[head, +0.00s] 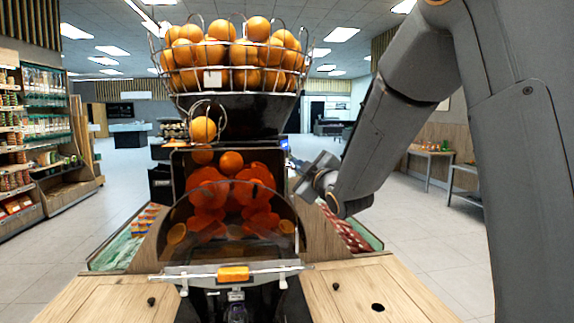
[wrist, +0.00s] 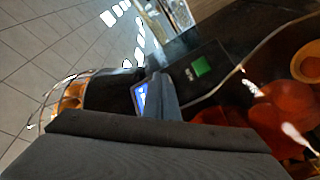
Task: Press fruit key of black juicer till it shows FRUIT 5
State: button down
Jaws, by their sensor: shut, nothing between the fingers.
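The black juicer (head: 240,125) stands in the centre of the head view, with red-orange pressing drums behind a clear cover. Its small lit blue display (head: 284,144) is on its right side. The display also shows in the wrist view (wrist: 139,97), partly covered; its text is too small to read. A green key (wrist: 201,66) sits on the black panel beside it. My gripper (head: 294,162) is shut and empty at the juicer's right side, close to the display. In the wrist view its grey fingertips (wrist: 166,98) overlap the display's edge; I cannot tell whether they touch the panel.
A wire basket of oranges (head: 235,55) tops the juicer. A wooden counter (head: 110,295) surrounds its base, with an orange-handled front bar (head: 233,274). Grocery shelves (head: 40,140) stand at the left. Open floor (head: 430,220) lies to the right.

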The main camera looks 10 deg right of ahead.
jog(key=shift+w+a, duration=0.15)
jog(key=shift+a, duration=0.1)
jog(key=shift+d, duration=0.15)
dwell(0.5)
jog(key=shift+s+d, duration=0.45)
jog(key=shift+d, duration=0.2)
jog(key=d, duration=0.1)
jog(key=s+d, duration=0.1)
jog(key=d, duration=0.1)
jog(key=s+d, duration=0.1)
jog(key=shift+s+d, duration=0.15)
jog(key=shift+s, duration=0.1)
jog(key=shift+f, duration=0.1)
dwell(0.6)
